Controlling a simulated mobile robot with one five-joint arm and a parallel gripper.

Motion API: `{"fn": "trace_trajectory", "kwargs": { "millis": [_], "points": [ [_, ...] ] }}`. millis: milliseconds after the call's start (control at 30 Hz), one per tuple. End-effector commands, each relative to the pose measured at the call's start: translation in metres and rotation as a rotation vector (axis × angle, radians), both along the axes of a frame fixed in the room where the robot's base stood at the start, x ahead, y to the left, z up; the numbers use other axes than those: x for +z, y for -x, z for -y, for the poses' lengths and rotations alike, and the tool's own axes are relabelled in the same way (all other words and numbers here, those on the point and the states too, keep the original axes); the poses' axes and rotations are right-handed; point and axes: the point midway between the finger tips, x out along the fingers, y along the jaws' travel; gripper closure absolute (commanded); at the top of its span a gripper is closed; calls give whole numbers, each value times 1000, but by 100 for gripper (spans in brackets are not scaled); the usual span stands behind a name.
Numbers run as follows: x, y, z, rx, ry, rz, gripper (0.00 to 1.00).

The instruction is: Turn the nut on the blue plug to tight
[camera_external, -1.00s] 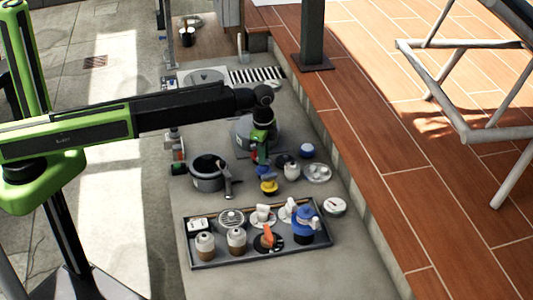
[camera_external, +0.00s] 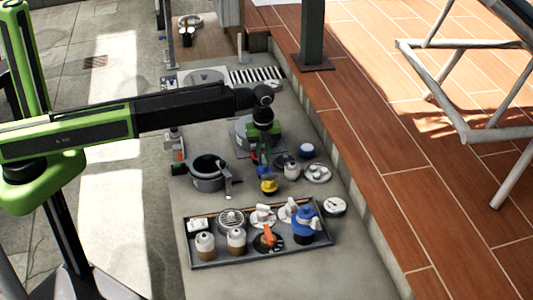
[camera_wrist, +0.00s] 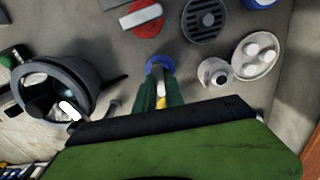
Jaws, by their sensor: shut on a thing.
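My gripper (camera_external: 262,162) points down, with its green fingers shut low over the pit floor. The wrist view shows the fingers (camera_wrist: 160,88) closed on the blue plug (camera_wrist: 160,62). Only the plug's blue round end shows at the fingertips, and the nut is hidden between them. I cannot tell how tight the nut sits. A yellow knob (camera_external: 268,186) on a dark base stands close in front of the fingers, and a bit of it shows between them in the wrist view (camera_wrist: 161,102).
A grey pot (camera_external: 207,182) stands left of the gripper. A white-topped jar (camera_external: 291,170) and a round plate with discs (camera_external: 317,173) stand to the right. A tray (camera_external: 205,262) of several fittings lies in front. A red part (camera_wrist: 145,28) and a round grate (camera_wrist: 205,20) lie behind.

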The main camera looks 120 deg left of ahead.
Motion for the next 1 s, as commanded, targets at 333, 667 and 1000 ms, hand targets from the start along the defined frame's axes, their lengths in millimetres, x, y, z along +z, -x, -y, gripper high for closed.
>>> {"fn": "trace_trajectory", "kwargs": {
  "millis": [333, 667, 1000],
  "points": [
    [0, 0, 0, -326, 0, 0, 100],
    [0, 0, 0, -639, 0, 0, 100],
    [0, 0, 0, -944, 0, 0, 100]
  ]
}}
